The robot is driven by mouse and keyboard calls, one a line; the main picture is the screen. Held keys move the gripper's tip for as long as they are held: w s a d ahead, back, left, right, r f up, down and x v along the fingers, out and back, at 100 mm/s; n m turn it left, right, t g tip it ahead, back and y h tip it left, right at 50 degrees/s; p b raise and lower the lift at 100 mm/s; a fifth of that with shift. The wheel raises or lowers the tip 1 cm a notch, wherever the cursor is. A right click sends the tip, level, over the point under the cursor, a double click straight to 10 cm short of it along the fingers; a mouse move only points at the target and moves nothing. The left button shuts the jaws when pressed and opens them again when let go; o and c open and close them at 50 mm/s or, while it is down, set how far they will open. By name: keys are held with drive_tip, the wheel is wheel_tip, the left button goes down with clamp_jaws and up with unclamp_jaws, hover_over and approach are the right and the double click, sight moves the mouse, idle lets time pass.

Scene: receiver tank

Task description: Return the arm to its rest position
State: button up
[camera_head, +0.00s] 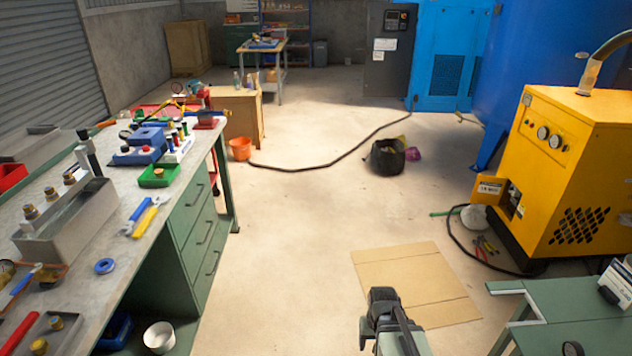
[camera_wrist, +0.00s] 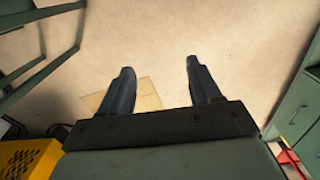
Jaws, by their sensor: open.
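My arm reaches up from the bottom edge of the head view, right of centre, above the floor. My gripper (camera_wrist: 158,82) shows in the wrist view with its two dark fingers apart and nothing between them. Beyond the fingers is bare floor and part of a flat cardboard sheet (camera_wrist: 125,95). In the head view the same cardboard sheet (camera_head: 415,275) lies on the floor just beyond my arm. The fingertips are not clear in the head view.
A cluttered green workbench (camera_head: 190,235) stands on the left. A yellow machine (camera_head: 565,170) stands on the right, with a green table (camera_head: 565,310) in front of it. A black hose (camera_head: 320,165) and a black bucket (camera_head: 388,158) are on the floor. The middle floor is mostly clear.

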drive_tip(key=s+f+g, duration=0.3)
drive_tip(key=s+f, duration=0.6)
drive_tip(key=s, duration=0.5)
drive_tip(key=s+f+g, duration=0.3)
drive_tip(key=s+f, duration=0.7)
drive_tip(key=s, duration=0.4)
drive_tip(key=shift+s, duration=0.1)
